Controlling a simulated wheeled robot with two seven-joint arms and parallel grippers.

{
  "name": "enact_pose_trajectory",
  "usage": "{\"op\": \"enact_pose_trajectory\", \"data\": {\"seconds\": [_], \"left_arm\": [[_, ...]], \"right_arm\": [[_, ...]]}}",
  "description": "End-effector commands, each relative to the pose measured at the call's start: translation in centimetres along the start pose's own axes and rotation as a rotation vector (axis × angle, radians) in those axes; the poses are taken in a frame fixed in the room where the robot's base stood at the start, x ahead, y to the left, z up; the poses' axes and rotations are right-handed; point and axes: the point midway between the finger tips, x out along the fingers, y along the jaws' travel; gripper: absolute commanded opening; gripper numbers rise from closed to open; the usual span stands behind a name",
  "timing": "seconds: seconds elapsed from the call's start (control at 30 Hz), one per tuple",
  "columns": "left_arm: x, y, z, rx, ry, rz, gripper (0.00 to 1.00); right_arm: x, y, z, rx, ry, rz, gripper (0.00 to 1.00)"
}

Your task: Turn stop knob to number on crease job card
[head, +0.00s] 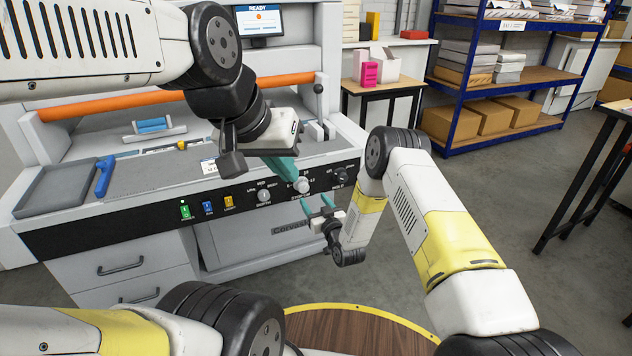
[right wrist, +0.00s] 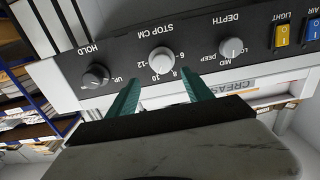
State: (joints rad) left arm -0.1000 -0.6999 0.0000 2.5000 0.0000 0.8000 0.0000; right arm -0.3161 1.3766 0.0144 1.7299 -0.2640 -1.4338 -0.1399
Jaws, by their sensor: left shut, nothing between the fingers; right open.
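The stop knob (right wrist: 162,60), pale and round, sits on the black panel under the label "STOP CM", upside down in the right wrist view. Numbers 6, 8, 10 and 12 show around it; its setting is unclear. In the head view the knob (head: 302,186) is on the machine's front. My right gripper (head: 318,207) is open just in front of it, with its teal fingers (right wrist: 158,92) apart and short of the knob. My left gripper (head: 284,170) is shut and empty above the panel.
The depth knob (right wrist: 232,48) and hold knob (right wrist: 95,76) flank the stop knob. Coloured switches (head: 207,208) line the panel's left part. A screen (head: 260,22) reads "READY". A blue-handled tool (head: 105,176) lies by a grey tray (head: 55,190). Floor right of the machine is clear.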

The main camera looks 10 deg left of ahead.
Motion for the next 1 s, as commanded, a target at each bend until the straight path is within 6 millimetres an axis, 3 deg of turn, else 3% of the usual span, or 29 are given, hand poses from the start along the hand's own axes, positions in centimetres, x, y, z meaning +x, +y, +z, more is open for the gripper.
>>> {"op": "enact_pose_trajectory", "data": {"seconds": [0.17,0.6,0.97,1.0], "left_arm": [[0.0,0.0,0.0,0.0,0.0,0.0,0.0],[0.0,0.0,0.0,0.0,0.0,0.0,0.0],[0.0,0.0,0.0,0.0,0.0,0.0,0.0],[0.0,0.0,0.0,0.0,0.0,0.0,0.0]], "right_arm": [[0.9,-0.5,0.6,0.001,0.015,-0.005,0.59],[7.0,-0.5,0.5,0.002,0.013,-0.004,0.59],[7.6,-0.4,0.5,0.002,0.011,-0.004,0.59],[7.6,-0.4,0.5,0.002,0.011,-0.004,0.51]]}}
